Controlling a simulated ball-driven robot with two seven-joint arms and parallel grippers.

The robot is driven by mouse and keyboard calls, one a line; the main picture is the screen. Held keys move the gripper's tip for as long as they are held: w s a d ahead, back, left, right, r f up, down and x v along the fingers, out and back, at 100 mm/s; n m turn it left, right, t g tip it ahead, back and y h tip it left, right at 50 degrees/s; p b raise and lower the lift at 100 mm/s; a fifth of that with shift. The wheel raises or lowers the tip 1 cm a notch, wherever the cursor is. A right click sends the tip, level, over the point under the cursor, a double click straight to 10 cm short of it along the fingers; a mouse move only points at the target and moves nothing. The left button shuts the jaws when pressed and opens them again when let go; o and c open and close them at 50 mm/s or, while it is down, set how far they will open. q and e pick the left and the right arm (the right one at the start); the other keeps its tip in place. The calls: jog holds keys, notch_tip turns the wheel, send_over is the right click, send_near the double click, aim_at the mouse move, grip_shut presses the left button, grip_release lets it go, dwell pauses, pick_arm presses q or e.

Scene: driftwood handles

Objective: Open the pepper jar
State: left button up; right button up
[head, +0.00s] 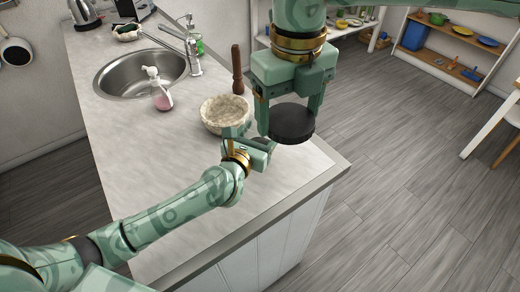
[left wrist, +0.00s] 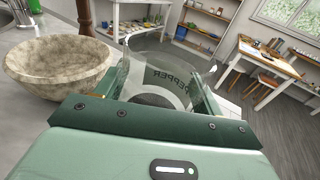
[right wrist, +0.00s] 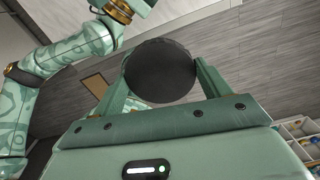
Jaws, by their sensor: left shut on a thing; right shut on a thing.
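The glass pepper jar (left wrist: 165,72) sits between the fingers of my left gripper (head: 258,147). Its label reads PEPPER, reversed, and its upper part looks clear with no lid on it in the left wrist view. My left gripper is shut on the jar, over the counter near its right end. The round black lid (head: 292,124) is between the fingers of my right gripper (head: 290,108), which is shut on it; it also shows in the right wrist view (right wrist: 160,72). In the head view the jar is mostly hidden behind the lid and the left gripper.
A stone bowl (head: 226,114) stands on the counter (head: 190,200) just behind the left gripper. A wooden pestle (head: 237,70), a soap bottle (head: 159,92), a sink (head: 140,73) and a tap (head: 190,45) are farther back. The counter's front part is clear.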

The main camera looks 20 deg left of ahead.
pick_arm(q)
notch_tip(320, 180, down, 4)
jog(key=shift+s+f+b, duration=0.1)
jog(key=shift+f+b, duration=0.15)
jog(key=shift+b, duration=0.7)
pick_arm(e)
notch_tip(320, 180, down, 3)
jog(key=shift+r, duration=0.2)
pick_arm(q)
jog(key=shift+f, duration=0.1)
pick_arm(e)
jog(key=shift+w, duration=0.15)
pick_arm(q)
jog(key=shift+f, duration=0.1)
jog(key=o, duration=1.5)
pick_arm(e)
jog(key=shift+f, duration=0.1)
